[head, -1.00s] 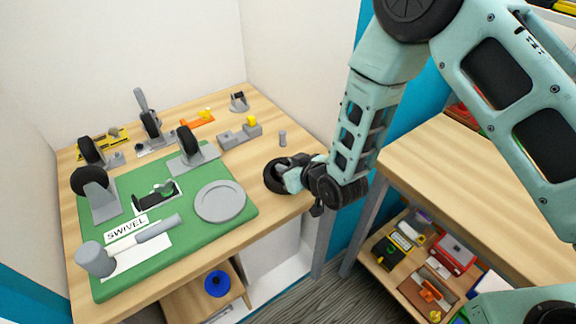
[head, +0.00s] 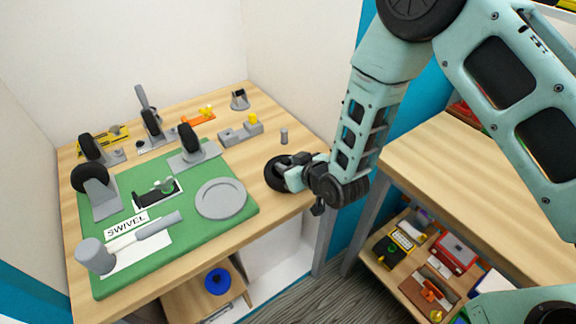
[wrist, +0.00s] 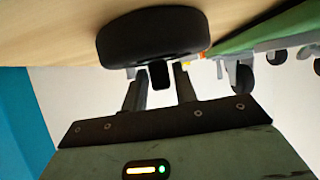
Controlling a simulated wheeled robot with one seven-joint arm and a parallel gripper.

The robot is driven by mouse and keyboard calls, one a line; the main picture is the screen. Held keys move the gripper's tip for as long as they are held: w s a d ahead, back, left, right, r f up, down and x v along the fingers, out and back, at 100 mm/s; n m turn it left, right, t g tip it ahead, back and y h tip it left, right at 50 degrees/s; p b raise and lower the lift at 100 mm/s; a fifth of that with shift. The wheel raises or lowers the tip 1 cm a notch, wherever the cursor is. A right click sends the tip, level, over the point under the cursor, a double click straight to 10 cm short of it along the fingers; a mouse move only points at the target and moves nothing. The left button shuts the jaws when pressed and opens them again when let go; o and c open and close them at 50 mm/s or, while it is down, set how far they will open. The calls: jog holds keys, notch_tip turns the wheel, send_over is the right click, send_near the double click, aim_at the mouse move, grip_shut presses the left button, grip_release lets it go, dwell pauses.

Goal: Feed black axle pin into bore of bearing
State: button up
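My gripper (wrist: 161,72) has its two grey fingers visibly apart, one on each side of a short black piece (wrist: 159,76) below a thick black wheel-like ring (wrist: 152,37). Whether this piece is the axle pin, and whether the fingertips touch it, I cannot tell. In the head view my gripper (head: 290,170) is at the black ring (head: 272,176) near the table's right edge and hides part of it. A small upright grey cylinder (head: 284,136) stands behind the ring. I cannot identify the bearing or its bore with certainty.
A green mat (head: 225,172) bears a grey disc (head: 221,198), a grey mallet (head: 95,256), a SWIVEL label (head: 127,225) and wheel casters (head: 189,140). A grey block (head: 236,138) stands farther back. A second wooden table (head: 470,165) is on the right.

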jog(key=shift+r+p, duration=1.5)
jog(key=shift+r, duration=1)
jog(key=o, duration=0.6)
jog(key=shift+c, duration=0.2)
jog(key=p+v, duration=1)
jog(key=v, duration=0.7)
jog(key=shift+d, duration=0.15)
